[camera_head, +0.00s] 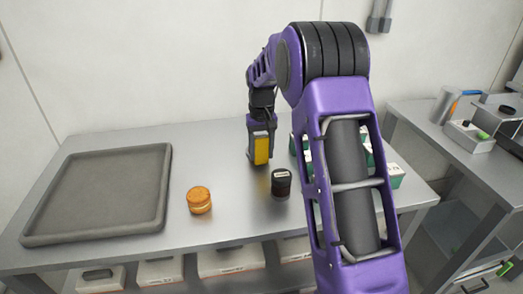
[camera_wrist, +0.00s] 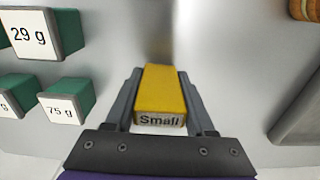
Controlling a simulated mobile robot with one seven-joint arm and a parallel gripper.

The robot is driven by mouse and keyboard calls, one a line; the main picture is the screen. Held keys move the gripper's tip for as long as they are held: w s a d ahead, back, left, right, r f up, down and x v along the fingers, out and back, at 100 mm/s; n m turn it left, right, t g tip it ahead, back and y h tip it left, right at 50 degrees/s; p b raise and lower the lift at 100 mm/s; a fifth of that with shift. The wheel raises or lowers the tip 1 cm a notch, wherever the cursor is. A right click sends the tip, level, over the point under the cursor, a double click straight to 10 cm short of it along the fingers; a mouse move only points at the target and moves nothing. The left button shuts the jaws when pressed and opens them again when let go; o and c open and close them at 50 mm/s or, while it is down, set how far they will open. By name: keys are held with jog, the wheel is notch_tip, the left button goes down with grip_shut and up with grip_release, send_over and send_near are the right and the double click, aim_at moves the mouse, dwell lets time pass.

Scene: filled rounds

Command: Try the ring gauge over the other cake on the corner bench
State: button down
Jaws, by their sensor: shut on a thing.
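My gripper (camera_head: 259,162) is shut on a yellow block (camera_head: 260,150), upright just above or at the steel bench (camera_head: 228,170); I cannot tell if it touches. In the wrist view the block (camera_wrist: 160,95) lies between both fingers and reads "Small". No ring shows on it; its underside is hidden. A round orange-brown cake with a pale filling band (camera_head: 199,200) stands on the bench, left and nearer. Its edge shows at the top right of the wrist view (camera_wrist: 306,9). A short dark round piece with a white label on top (camera_head: 281,183) stands nearer and slightly right of my gripper.
A grey rimmed tray (camera_head: 162,190) covers the bench's left end. Green blocks with white labels (camera_head: 393,176) stand at the right, partly behind my arm; one reads "29 g" (camera_wrist: 57,33). Another bench (camera_head: 425,115) stands at the right. The bench between tray and gripper is mostly clear.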

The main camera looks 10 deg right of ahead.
aim_at(261, 137)
jog(key=shift+f+b, duration=0.45)
jog(key=shift+f, duration=0.6)
jog(key=shift+r, duration=0.15)
dwell(1.0)
jog(key=shift+r+p, duration=3)
jog(key=shift+r, duration=1.8)
jog(key=shift+a, duration=0.1)
